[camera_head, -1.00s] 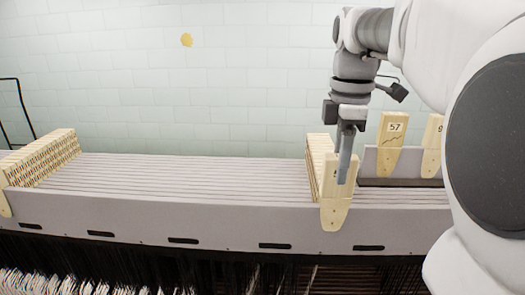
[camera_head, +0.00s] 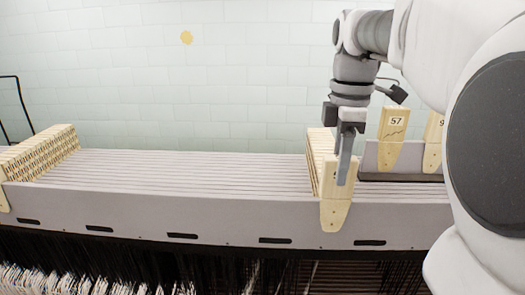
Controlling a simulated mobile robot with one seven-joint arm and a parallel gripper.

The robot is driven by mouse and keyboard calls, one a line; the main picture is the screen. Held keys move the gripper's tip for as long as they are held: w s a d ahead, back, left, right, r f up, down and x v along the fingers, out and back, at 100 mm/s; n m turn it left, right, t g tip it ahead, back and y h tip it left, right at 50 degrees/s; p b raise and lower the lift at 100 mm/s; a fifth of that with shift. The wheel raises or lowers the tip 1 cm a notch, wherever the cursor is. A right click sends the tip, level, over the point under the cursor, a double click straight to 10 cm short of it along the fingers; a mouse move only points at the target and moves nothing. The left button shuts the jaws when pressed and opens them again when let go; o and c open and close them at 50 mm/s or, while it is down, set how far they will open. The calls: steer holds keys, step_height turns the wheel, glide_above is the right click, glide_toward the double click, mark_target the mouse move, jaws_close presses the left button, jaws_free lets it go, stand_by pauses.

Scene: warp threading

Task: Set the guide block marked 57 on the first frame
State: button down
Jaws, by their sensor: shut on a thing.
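The guide block marked 57 (camera_head: 393,138) is pale wood with a dark jagged line. It stands upright in a grey holder (camera_head: 371,157) at the right, behind the frames. My gripper (camera_head: 344,170) points down and is shut on another pale wooden block (camera_head: 335,212), whose marking is mostly hidden by the fingers. That block sits upright over the front edge of the first frame (camera_head: 200,217), at the front end of a row of wooden blocks (camera_head: 320,152). Whether it is fully seated I cannot tell.
Another marked block (camera_head: 433,143) stands right of block 57, partly hidden by my arm. A second row of wooden blocks (camera_head: 45,148) stands at the left end of the frames. Dark threads hang below. The frames between the rows are clear.

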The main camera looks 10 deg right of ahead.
steer(key=shift+f, duration=0.3)
steer(key=c, duration=0.6)
jaws_free()
steer(key=shift+o, duration=0.2)
